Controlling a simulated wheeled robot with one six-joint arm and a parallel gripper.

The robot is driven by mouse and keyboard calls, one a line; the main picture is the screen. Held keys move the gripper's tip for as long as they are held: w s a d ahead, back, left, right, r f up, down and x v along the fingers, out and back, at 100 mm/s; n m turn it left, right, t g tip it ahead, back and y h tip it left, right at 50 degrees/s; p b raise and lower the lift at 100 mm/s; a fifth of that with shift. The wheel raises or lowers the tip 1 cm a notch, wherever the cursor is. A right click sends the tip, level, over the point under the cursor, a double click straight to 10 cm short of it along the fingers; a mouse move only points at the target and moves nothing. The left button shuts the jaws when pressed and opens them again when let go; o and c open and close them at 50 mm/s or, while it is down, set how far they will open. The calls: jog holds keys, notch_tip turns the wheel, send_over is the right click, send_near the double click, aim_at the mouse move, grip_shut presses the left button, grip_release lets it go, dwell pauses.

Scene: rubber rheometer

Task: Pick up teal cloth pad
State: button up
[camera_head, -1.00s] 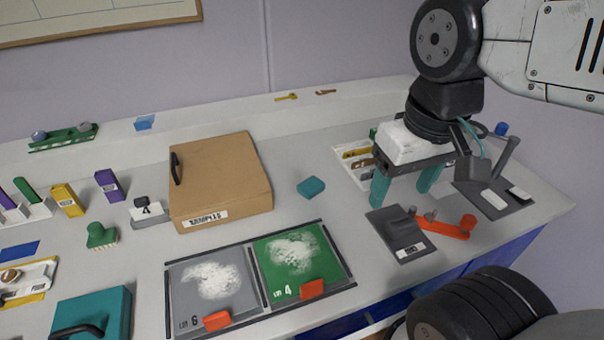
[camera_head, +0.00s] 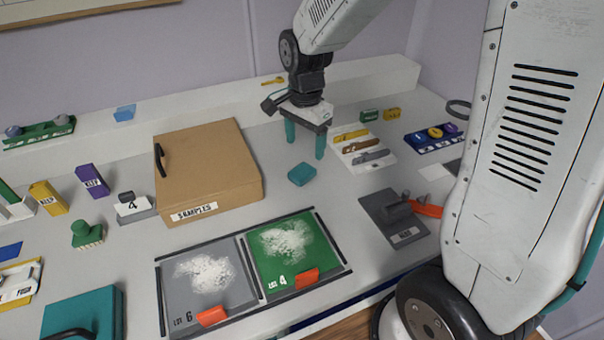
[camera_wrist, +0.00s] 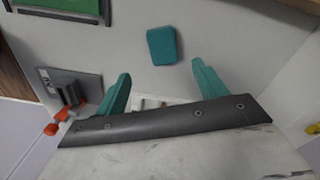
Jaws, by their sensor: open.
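The teal cloth pad (camera_head: 302,174) is a small rounded block lying flat on the grey bench, right of the cardboard box. In the wrist view the pad (camera_wrist: 162,45) lies beyond the fingertips, roughly between them in the picture's width. My gripper (camera_head: 305,146) has two teal fingers pointing down, spread apart and empty. In the head view it is just behind and above the pad, not touching it. The open fingers also show in the wrist view (camera_wrist: 157,75).
A cardboard SAMPLES box (camera_head: 208,168) stands left of the pad. Two powder-covered lot trays (camera_head: 252,290) lie in front. A white tool tray (camera_head: 372,163) is to the right, and a dark grey device (camera_head: 395,217) is front right. Bare bench surrounds the pad.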

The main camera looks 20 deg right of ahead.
aim_at(302, 170)
jog(key=shift+w+f, duration=0.2)
jog(key=shift+f, duration=0.2)
jog(key=f, duration=0.7)
jog(key=shift+a+f, duration=0.25)
jog(key=shift+f, duration=0.05)
jog(key=c, duration=1.1)
jog(key=shift+c, duration=0.2)
jog(key=shift+r, duration=0.1)
